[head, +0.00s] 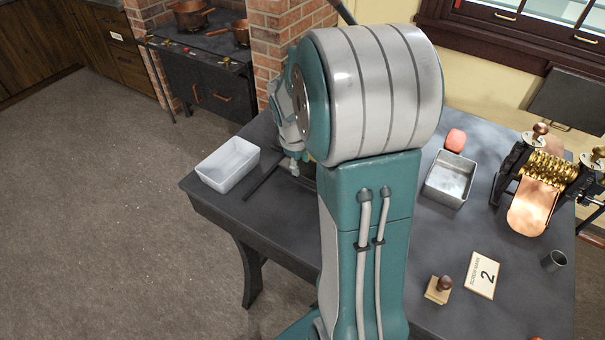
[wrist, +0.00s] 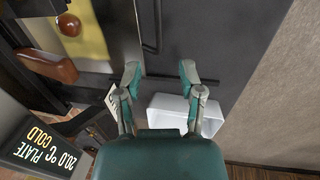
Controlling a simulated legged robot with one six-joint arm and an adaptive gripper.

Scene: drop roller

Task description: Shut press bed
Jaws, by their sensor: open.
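In the wrist view, a press-like device shows at the left, with a yellow surface (wrist: 100,35), a round brown knob (wrist: 69,25) and a thick brown handle (wrist: 45,67). A display (wrist: 45,150) beside it reads "PLATE 20.0 °C COLD". A thin dark bar (wrist: 156,38) lies ahead of the fingers; whether it belongs to the bed is unclear. My gripper (wrist: 160,70) is open with nothing between its fingers. In the head view, my arm hides most of the device. A dark bar (head: 262,181) sticks out left of the arm over the table.
A white tub (head: 228,164) stands at the table's left end and shows below the fingers in the wrist view (wrist: 212,118). Right of my arm are a metal tray (head: 450,180), a pink lump (head: 455,140), a brass roller (head: 550,168), a stamp (head: 439,289) and a card (head: 482,275).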

